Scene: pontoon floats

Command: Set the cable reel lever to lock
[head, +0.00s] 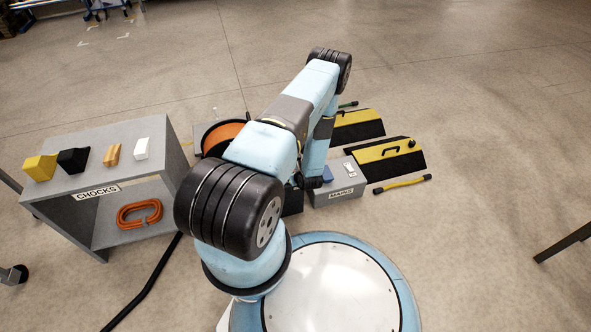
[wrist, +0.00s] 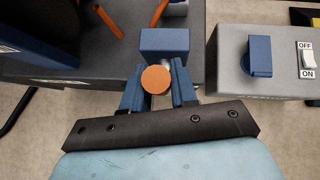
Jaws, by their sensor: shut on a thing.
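The cable reel (head: 222,136), with orange cable between black flanges, stands behind my arm in the head view and is partly hidden by it. In the wrist view my gripper (wrist: 158,85) is shut on a round orange knob (wrist: 156,79). The knob looks like the end of the reel lever, with a short pale shaft running to a blue block (wrist: 164,41) just beyond. The block sits at the edge of a dark surface. No lock marking is readable, so I cannot tell the lever's setting. In the head view my arm hides the gripper and lever.
A grey mains box (head: 340,190) with a blue part and an OFF/ON switch (wrist: 308,58) stands close on the right. A grey chocks shelf (head: 100,150) stands left, with an orange cable coil (head: 139,213). Black-and-yellow ramps (head: 385,160) lie right. Floor beyond is clear.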

